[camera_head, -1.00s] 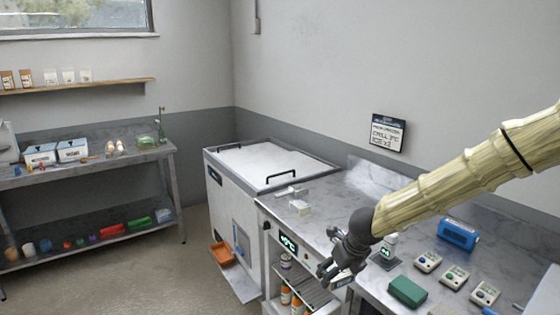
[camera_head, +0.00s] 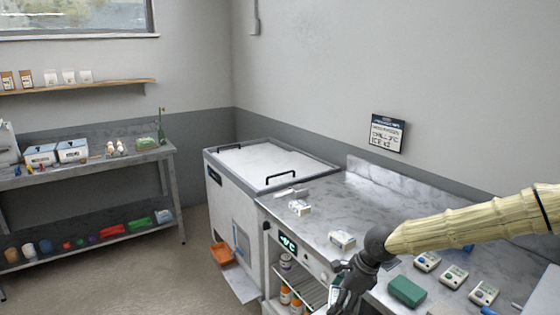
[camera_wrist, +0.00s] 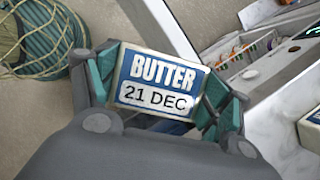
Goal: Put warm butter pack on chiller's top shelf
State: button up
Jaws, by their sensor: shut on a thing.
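My gripper (camera_head: 345,295) hangs in front of the counter's front edge, low and to the right of the open chiller (camera_head: 288,244). In the wrist view it is shut on a butter pack (camera_wrist: 155,85) with a blue and white label reading "BUTTER 21 DEC". The pack sits between the green finger pads, slightly tilted in the picture. The chiller has a lit display and a wire top shelf (camera_head: 312,291) beside orange-capped bottles. The chiller interior also shows at the upper right of the wrist view (camera_wrist: 245,52).
White packs lie on the counter, one near the back (camera_head: 300,208) and one by my wrist (camera_head: 341,239). A green box (camera_head: 407,291) and several small devices stand to the right. A chest (camera_head: 262,165) adjoins the chiller. A coiled hose (camera_wrist: 42,35) lies on the floor.

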jog(key=s+f+n+g, duration=0.1)
jog(key=n, duration=0.1)
jog(key=s+f+n+g, duration=0.1)
jog(key=f+n, duration=0.1)
jog(key=n, duration=0.1)
jog(key=shift+s, duration=0.1)
jog(key=s+d+f+n+g+h, duration=0.1)
jog(key=s+f+n+g+h, duration=0.2)
jog(key=s+f+n, duration=0.4)
jog(key=shift+s+f+n+g+h, duration=0.4)
jog(key=shift+n+h, duration=0.3)
jog(key=shift+n, duration=3.7)
jog(key=shift+f, duration=0.1)
